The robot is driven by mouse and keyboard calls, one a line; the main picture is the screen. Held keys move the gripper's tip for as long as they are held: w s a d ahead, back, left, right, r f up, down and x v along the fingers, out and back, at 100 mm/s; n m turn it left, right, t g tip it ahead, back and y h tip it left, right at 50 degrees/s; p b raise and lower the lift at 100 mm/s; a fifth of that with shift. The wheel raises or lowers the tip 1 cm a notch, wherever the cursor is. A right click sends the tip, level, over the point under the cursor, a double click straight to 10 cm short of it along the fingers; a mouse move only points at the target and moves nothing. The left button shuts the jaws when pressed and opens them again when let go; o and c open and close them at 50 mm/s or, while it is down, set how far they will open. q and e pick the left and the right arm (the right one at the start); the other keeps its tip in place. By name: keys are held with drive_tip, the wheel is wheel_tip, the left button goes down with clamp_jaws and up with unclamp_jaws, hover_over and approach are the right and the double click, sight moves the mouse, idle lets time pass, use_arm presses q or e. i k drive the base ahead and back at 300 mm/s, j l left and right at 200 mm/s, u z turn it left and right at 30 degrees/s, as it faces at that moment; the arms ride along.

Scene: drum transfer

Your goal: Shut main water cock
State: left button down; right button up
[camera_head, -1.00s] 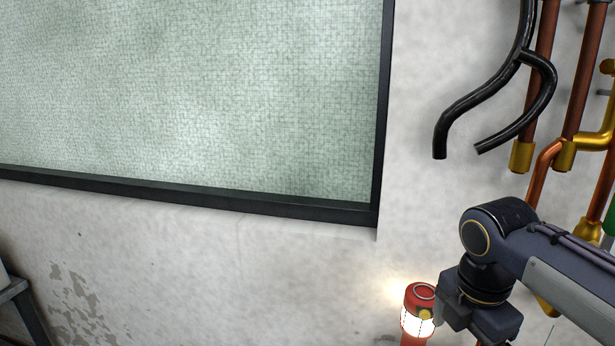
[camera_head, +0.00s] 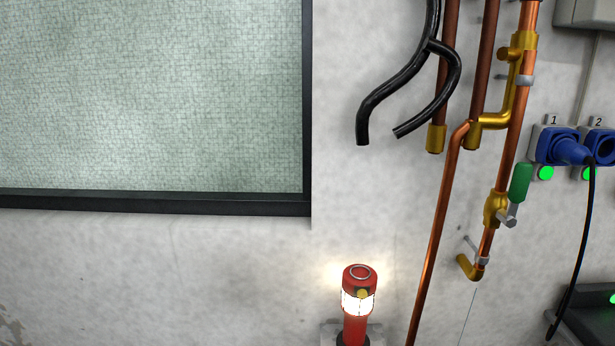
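The water cock is a brass valve (camera_head: 496,209) on a copper pipe (camera_head: 512,135) at the right of the view. Its green lever handle (camera_head: 520,182) points upward, roughly in line with the pipe and just to its right. Below the valve the pipe ends in a brass elbow (camera_head: 468,268). Neither of my grippers shows in the view now, and nothing touches the handle.
A lit red lantern (camera_head: 358,300) stands at the bottom middle. Black hoses (camera_head: 405,85) hang by other pipes. Blue sockets numbered 1 and 2 are at the right; a blue plug (camera_head: 567,150) with a black cable sits in socket 1. A large window (camera_head: 150,95) fills the upper left.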

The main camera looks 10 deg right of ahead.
sight(523, 172)
drive_tip(key=z, duration=1.65)
